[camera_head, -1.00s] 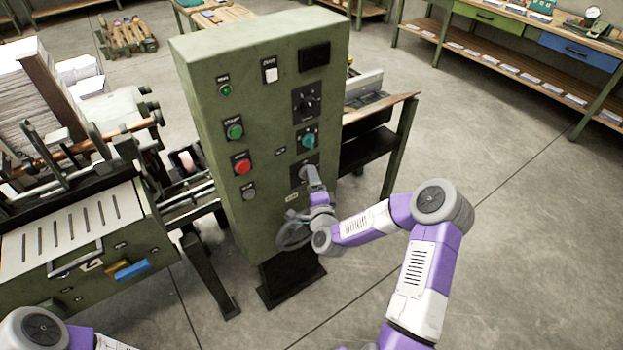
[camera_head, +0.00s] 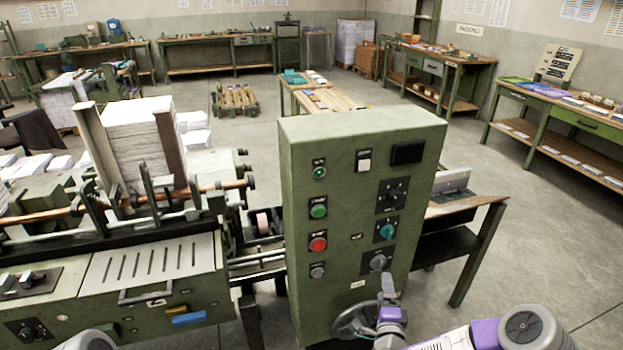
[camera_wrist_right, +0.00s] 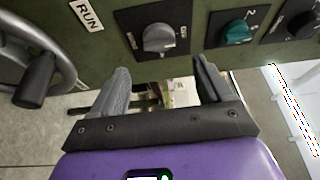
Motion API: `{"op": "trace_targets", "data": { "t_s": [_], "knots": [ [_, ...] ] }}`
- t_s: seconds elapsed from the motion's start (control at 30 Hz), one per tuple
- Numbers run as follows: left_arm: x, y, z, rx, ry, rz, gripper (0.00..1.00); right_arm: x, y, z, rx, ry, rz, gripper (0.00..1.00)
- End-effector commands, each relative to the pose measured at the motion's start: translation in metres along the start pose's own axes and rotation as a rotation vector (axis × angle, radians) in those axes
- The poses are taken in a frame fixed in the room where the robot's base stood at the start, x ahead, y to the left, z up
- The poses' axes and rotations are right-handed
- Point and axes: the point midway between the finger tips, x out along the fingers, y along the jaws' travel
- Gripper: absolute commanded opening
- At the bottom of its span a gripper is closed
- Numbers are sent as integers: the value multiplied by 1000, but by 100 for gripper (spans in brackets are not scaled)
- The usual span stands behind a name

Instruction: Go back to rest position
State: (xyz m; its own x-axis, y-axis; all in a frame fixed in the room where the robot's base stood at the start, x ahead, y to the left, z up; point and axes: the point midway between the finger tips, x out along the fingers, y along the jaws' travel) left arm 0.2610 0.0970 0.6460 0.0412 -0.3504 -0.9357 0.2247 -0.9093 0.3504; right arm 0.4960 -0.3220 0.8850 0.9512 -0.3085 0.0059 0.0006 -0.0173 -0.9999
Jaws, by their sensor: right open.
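The green control cabinet (camera_head: 300,160) stands upright in the middle of the head view. Its lower grey knob (camera_head: 377,262) sits on a dark plate; it also shows in the wrist view (camera_wrist_right: 158,38). My right gripper (camera_head: 388,290) is just below and in front of that knob in the head view. In the wrist view my right gripper (camera_wrist_right: 162,82) is open, its two fingers apart with nothing between them, and the knob is beyond the fingertips. My left gripper is out of view; only a rounded part of my left arm shows at the bottom left.
A handwheel (camera_head: 352,322) is close beside the right gripper, also in the wrist view (camera_wrist_right: 35,65). The machine (camera_head: 150,270) with a paper stack (camera_head: 140,140) fills the left. Open floor (camera_head: 560,220) lies to the right, before a workbench (camera_head: 560,115).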

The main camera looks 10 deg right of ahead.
Motion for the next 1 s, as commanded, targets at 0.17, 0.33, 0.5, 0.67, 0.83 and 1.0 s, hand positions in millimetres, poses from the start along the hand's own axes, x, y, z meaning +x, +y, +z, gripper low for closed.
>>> {"op": "trace_targets", "data": {
  "t_s": [0.17,0.33,0.5,0.67,0.83,1.0],
  "knots": [
    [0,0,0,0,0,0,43,-8,28,31,-76,-102,105,78],
    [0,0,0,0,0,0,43,-48,97,97,-291,-382,351,78],
    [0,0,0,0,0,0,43,-133,172,150,-574,-779,612,78],
    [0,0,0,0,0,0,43,-224,217,160,-806,-1158,804,78],
    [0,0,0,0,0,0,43,-280,232,150,-929,-1401,908,78],
    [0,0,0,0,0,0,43,-295,235,145,-956,-1468,935,78]
  ]
}}
